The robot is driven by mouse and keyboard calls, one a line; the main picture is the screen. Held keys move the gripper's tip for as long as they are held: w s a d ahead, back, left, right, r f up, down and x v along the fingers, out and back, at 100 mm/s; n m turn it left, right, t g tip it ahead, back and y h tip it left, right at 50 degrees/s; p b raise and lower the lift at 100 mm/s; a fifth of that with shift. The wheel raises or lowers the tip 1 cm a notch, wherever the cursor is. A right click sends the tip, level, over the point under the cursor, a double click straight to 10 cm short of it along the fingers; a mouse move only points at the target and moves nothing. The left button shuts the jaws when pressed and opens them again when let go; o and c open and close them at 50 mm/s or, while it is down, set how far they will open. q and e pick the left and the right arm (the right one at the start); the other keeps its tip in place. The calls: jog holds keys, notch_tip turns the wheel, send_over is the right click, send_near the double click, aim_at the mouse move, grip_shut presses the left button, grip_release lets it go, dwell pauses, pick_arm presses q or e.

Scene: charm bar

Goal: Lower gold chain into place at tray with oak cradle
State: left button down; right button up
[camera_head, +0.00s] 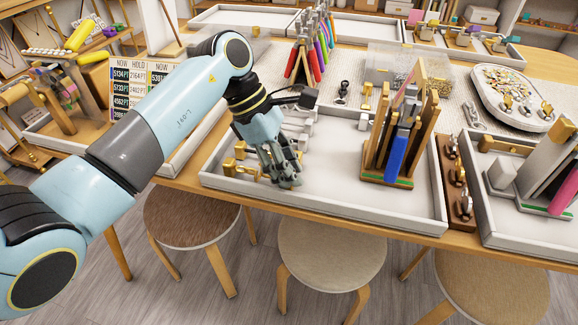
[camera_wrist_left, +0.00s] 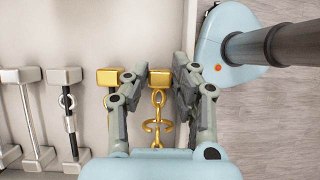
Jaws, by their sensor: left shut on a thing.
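The white tray (camera_head: 330,212) with the oak cradle stands at the middle of the table. The oak cradle (camera_head: 388,181) stands upright in its right part and holds several upright pieces, one of them blue. My left gripper (camera_head: 287,180) is low over the tray's left front part. In the left wrist view it (camera_wrist_left: 155,92) is shut on the gold chain (camera_wrist_left: 158,112), which has a gold block at one end and a ring along its links. In the head view the fingers largely hide the chain. Whether it touches the tray floor I cannot tell. My right gripper is not in view.
Beside the held chain, a gold-ended piece (camera_wrist_left: 110,77) and several silver-ended pieces (camera_wrist_left: 68,76) lie in a row. A wooden strip with knobs (camera_head: 455,180) borders the tray's right side. The tray floor between gripper and cradle (camera_head: 335,160) is clear.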

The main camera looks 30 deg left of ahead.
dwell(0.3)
pick_arm(q)
jog(key=c, duration=1)
grip_release()
jog(key=shift+f, duration=0.1)
jog(key=shift+p+v, duration=1.65)
jog(key=shift+v, duration=1.4)
jog(key=v, duration=1.2)
